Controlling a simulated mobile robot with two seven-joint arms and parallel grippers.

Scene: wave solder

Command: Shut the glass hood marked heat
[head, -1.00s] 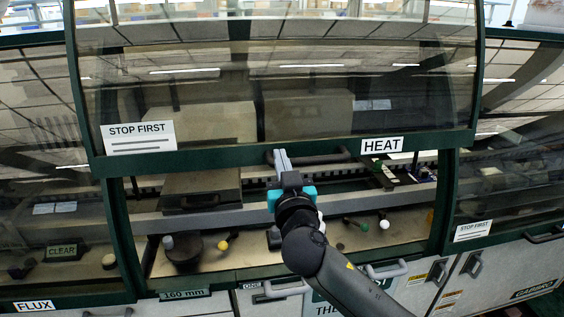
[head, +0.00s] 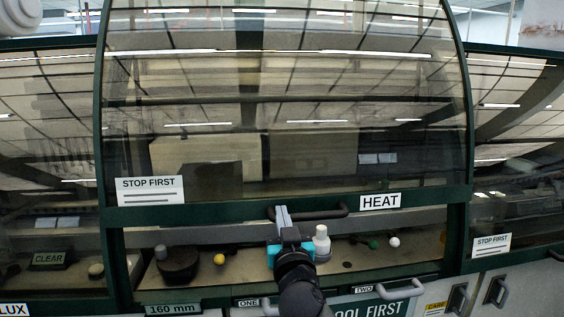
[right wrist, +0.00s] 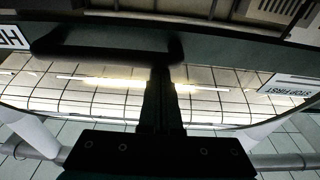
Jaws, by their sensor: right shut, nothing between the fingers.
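The glass hood marked HEAT (head: 290,90) stands partly lowered in the head view, with an open gap below its green bottom rail. The HEAT label (head: 380,201) is on that rail, and part of it shows upside down in the right wrist view (right wrist: 14,38). The dark bar handle (head: 325,213) is left of the label. My right gripper (head: 282,212) is shut and empty, its fingertips at the handle's left part. In the right wrist view the fingers (right wrist: 161,75) point at the rail beside the handle (right wrist: 105,42); contact is unclear. My left gripper is out of view.
Inside the gap are a dark round pot (head: 177,264), a white bottle (head: 321,243), a yellow knob (head: 219,259) and a white knob (head: 394,241). A STOP FIRST sign (head: 150,190) is on the hood. Neighbouring hoods flank it, with cabinet doors (head: 510,292) below.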

